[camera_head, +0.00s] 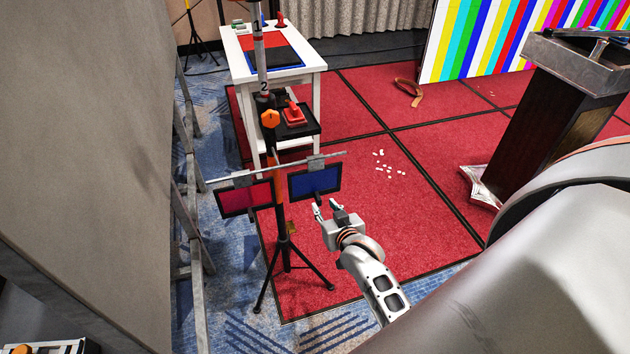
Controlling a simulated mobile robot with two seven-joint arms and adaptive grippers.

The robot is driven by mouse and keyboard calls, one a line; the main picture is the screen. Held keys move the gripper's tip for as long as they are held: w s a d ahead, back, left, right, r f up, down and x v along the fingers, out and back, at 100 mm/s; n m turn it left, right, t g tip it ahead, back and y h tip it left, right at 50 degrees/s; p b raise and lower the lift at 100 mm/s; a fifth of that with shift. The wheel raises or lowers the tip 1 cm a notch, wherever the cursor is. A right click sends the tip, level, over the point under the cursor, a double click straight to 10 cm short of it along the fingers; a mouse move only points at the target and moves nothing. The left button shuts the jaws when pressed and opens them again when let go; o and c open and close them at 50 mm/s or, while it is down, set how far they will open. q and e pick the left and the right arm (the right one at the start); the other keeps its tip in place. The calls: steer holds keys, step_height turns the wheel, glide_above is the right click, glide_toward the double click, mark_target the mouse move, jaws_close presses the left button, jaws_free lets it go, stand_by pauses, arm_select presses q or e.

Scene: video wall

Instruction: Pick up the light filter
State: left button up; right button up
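Two framed light filters hang from the crossbar of a tripod stand (282,240). The red filter (245,198) hangs on the left side and the blue filter (314,180) on the right side, each under a grey clip. My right gripper (324,206) is open and empty. In the picture it is just below the blue filter, with its fingers pointing up toward the filter's lower edge. I cannot tell whether they touch. My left gripper is not in view.
A white table (275,75) with coloured items stands behind the stand. A dark podium (545,115) is at right, with a crumpled wrapper (480,187) beside it. Small white pieces (388,168) and a curved brown object (410,92) lie on the red floor. A large grey panel (90,150) blocks the left.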

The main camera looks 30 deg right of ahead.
mark_target(320, 201)
steer(key=x, duration=0.5)
steer(key=shift+w+r, duration=0.2)
steer(key=shift+r, duration=0.15)
steer(key=shift+a, duration=0.1)
jaws_close()
